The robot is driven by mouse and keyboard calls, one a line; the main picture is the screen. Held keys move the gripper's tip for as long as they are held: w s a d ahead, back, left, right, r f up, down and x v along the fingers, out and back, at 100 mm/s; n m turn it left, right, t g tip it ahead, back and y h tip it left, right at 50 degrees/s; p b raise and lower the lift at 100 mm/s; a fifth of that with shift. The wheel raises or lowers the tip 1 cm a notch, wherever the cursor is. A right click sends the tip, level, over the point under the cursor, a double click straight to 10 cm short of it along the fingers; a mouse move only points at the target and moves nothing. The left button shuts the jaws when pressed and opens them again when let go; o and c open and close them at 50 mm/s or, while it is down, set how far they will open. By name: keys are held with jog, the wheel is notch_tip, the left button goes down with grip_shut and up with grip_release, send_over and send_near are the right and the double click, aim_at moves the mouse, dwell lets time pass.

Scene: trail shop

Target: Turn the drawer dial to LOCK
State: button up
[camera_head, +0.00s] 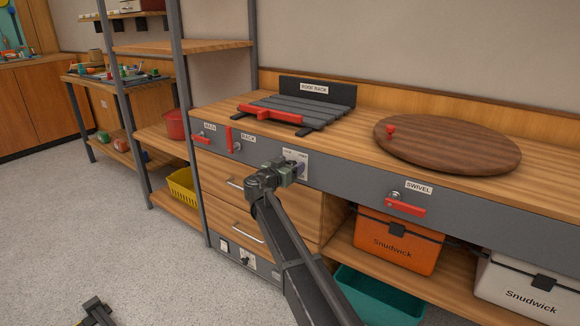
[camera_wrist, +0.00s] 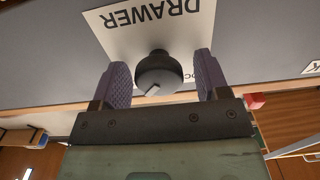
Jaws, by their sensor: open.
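The drawer dial (camera_wrist: 158,74) is a round black knob with a pale pointer mark, on a white plate (camera_wrist: 120,25) lettered DRAWER, which appears upside down in the wrist view. My gripper (camera_wrist: 163,82) is open, with one purple finger on each side of the dial and visible gaps between. In the head view my gripper (camera_head: 298,165) is at the grey front panel, over the plate (camera_head: 290,154). There the dial is hidden behind the gripper. Part of the plate's lower lettering is covered by the dial and a finger.
Wooden drawers (camera_head: 232,184) with metal handles lie below the panel. Red levers labelled MAIN (camera_head: 202,138), RACK (camera_head: 231,138) and SWIVEL (camera_head: 405,204) stick out nearby. A grey roof rack (camera_head: 300,111) and a round wooden board (camera_head: 450,148) are on the bench. Open floor (camera_head: 110,230) lies left.

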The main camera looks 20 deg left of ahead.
jog(key=c, duration=0.9)
jog(key=shift+n, duration=0.4)
jog(key=n, duration=0.8)
jog(key=shift+a, duration=0.15)
jog(key=n, duration=0.4)
jog(key=shift+f+n, duration=0.15)
jog(key=shift+n, duration=2.45)
